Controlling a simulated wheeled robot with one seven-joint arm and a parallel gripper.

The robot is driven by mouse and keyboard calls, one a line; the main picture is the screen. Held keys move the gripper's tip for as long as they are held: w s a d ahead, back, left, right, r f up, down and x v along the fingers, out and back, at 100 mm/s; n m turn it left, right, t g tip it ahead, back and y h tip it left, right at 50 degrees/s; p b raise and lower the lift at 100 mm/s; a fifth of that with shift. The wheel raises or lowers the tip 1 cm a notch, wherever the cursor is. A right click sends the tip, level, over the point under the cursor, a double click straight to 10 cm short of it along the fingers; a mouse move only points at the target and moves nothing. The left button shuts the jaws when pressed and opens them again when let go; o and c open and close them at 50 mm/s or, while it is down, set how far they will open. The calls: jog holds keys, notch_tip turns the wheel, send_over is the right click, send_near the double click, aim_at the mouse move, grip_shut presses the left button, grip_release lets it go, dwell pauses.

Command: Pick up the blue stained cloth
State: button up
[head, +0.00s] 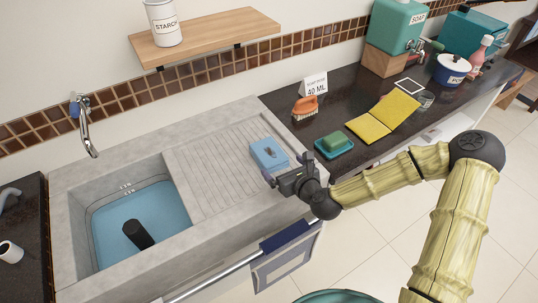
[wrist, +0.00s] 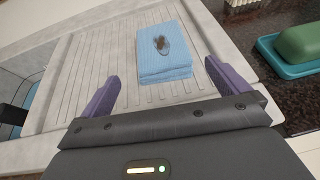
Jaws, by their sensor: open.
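The blue stained cloth (head: 268,154) lies folded on the ribbed drainboard of the stone sink, with a brown stain on its top. In the wrist view the cloth (wrist: 163,58) sits ahead of my gripper, between the lines of its two purple fingers. My gripper (wrist: 165,90) is open and empty, with the fingers spread wider than the cloth. In the head view my gripper (head: 276,176) is just in front of the cloth, on its near side. I cannot tell whether the fingertips touch the drainboard.
A green soap bar on a teal dish (head: 334,145) stands right of the drainboard, near my arm. A brush (head: 305,107) and yellow cloth (head: 384,118) lie on the dark counter. The water-filled basin (head: 170,212) is to the left. A towel rail (head: 215,277) runs along the sink front.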

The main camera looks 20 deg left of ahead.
aim_at(272, 155)
jog(key=shift+x, duration=1.95)
jog(key=p+x, duration=0.1)
jog(key=x, duration=0.4)
jog(key=shift+w+f+p, duration=0.1)
jog(key=shift+w+p, duration=0.05)
jog(key=shift+p, duration=0.25)
jog(key=c, duration=0.8)
